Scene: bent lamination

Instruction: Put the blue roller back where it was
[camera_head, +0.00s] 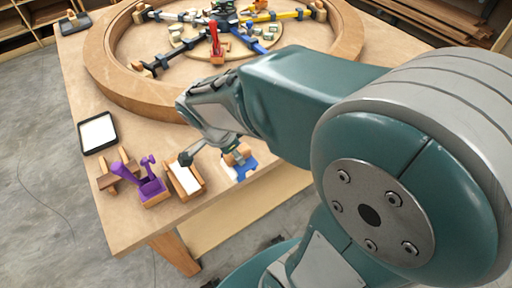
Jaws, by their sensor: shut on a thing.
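The blue roller (244,168), a small blue piece with a tan wooden part against it, shows near the front edge of the wooden table, just below my gripper. My gripper (214,152) points down over the front of the table, with one dark finger visible on its left side. It is shut on the blue roller; the exact contact is small and partly hidden by my wrist. Whether the roller touches the table I cannot tell.
A wooden cradle with a white top (185,179) and a purple tool on a wooden block (150,187) stand to the left. A black-rimmed white tray (98,133) lies farther left. A large curved wooden ring (110,75) with clamps and a red-handled tool (215,42) fills the back.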

